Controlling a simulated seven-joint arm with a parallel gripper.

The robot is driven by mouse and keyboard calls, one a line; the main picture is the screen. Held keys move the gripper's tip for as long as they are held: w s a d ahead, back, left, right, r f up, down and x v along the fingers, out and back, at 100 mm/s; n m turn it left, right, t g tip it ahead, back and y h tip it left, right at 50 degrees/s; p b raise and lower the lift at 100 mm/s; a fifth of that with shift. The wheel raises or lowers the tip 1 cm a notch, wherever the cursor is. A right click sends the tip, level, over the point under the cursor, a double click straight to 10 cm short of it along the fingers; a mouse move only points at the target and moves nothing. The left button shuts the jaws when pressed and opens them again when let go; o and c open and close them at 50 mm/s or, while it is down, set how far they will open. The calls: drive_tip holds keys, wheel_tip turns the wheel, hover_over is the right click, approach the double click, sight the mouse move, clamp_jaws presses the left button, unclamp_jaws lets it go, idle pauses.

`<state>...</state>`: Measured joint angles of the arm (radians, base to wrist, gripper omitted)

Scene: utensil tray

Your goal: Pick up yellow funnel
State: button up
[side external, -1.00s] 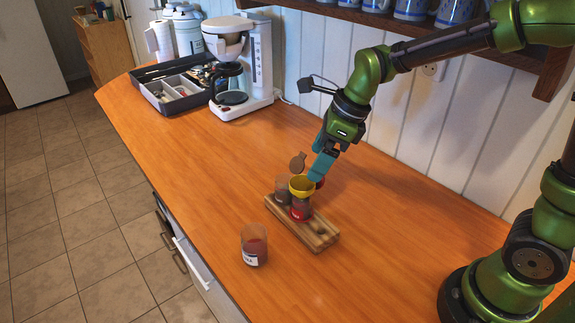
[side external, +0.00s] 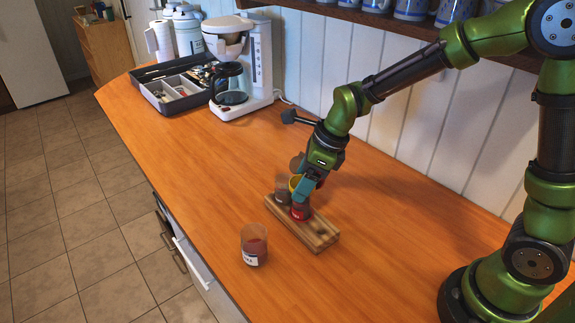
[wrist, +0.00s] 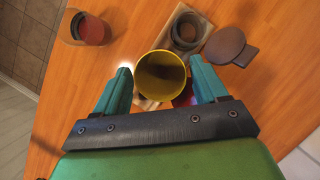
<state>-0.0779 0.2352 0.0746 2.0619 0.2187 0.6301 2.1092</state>
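The yellow funnel (wrist: 161,76) sits between the two teal fingers of my gripper (wrist: 160,88) in the wrist view, with a gap at each side. In the side view the funnel (side external: 295,183) is partly hidden behind my gripper (side external: 303,188). It sits on top of a red-labelled jar (side external: 300,212) on the wooden board. My gripper is open and lowered around the funnel.
The wooden board (side external: 318,235) also holds a dark jar (side external: 283,193). A brown round lid (wrist: 230,47) is close to the right finger in the wrist view. A labelled glass jar (side external: 254,246) stands apart near the counter's front edge. A coffee maker (side external: 262,62) and a utensil tray (side external: 150,92) are at the back.

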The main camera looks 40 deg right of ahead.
drive_tip(key=c, duration=0.7)
drive_tip(key=shift+r, duration=0.1)
drive_tip(key=shift+r, duration=0.25)
drive_tip(key=shift+c, duration=0.2)
wheel_tip(320, 180, up, 9)
drive_tip(key=s+f+n, duration=0.2)
drive_tip(key=s+f, duration=0.3)
drive_tip(key=s, duration=0.2)
drive_tip(key=shift+a+f+g+y, duration=0.15)
drive_tip(key=shift+f+g+y, duration=0.1)
drive_tip(key=shift+g+y, duration=0.05)
